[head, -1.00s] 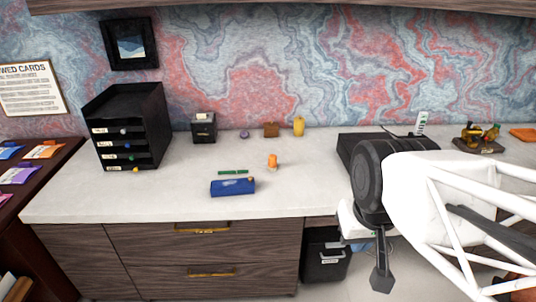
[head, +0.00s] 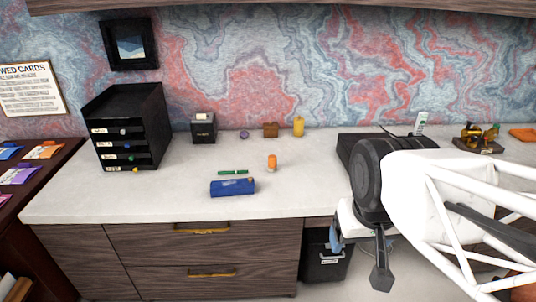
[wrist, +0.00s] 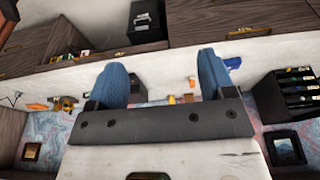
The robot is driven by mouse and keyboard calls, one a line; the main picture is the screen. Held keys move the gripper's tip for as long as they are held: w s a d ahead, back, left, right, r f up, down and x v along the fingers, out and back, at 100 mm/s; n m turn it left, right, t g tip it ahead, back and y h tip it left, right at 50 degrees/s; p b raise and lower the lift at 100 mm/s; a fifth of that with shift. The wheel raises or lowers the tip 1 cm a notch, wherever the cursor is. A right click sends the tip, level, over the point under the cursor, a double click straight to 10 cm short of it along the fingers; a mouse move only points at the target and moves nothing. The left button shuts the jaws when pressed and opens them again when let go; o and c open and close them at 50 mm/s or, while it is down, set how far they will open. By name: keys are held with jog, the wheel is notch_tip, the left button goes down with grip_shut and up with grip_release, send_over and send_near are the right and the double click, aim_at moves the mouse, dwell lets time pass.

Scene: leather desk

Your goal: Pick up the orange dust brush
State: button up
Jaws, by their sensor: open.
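The orange dust brush (head: 272,162) appears to be the small upright orange item on the white desk top, behind the blue case. It is small, so its bristles are not clear. In the wrist view, which is turned over, an orange item (wrist: 192,83) that looks like it shows just left of the right-hand finger. My gripper (wrist: 161,75) is open and empty, with its two blue fingers wide apart. In the head view a blue finger shows by the desk's front edge, right of and well apart from the brush; the rest is partly hidden by my arm.
A blue case (head: 232,187) and a green stick (head: 233,172) lie left of the brush. A brown box (head: 270,130) and yellow item (head: 298,126) stand behind it. A black drawer unit (head: 128,125) stands left, a black flat box (head: 350,150) right. The desk around the brush is clear.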

jog(key=w+a+r+n, duration=0.1)
jog(key=w+r+n, duration=0.15)
jog(key=w, duration=0.75)
jog(key=w+r+n, duration=0.2)
jog(key=w+n, duration=0.1)
jog(key=w, duration=0.6)
jog(key=n+g, duration=0.3)
jog(key=n, duration=1.3)
send_over(272, 156)
notch_tip(272, 156, down, 28)
jog(key=shift+f, duration=0.1)
jog(key=shift+w+f, duration=0.2)
jog(key=shift+f, duration=0.1)
jog(key=shift+f, duration=1.3)
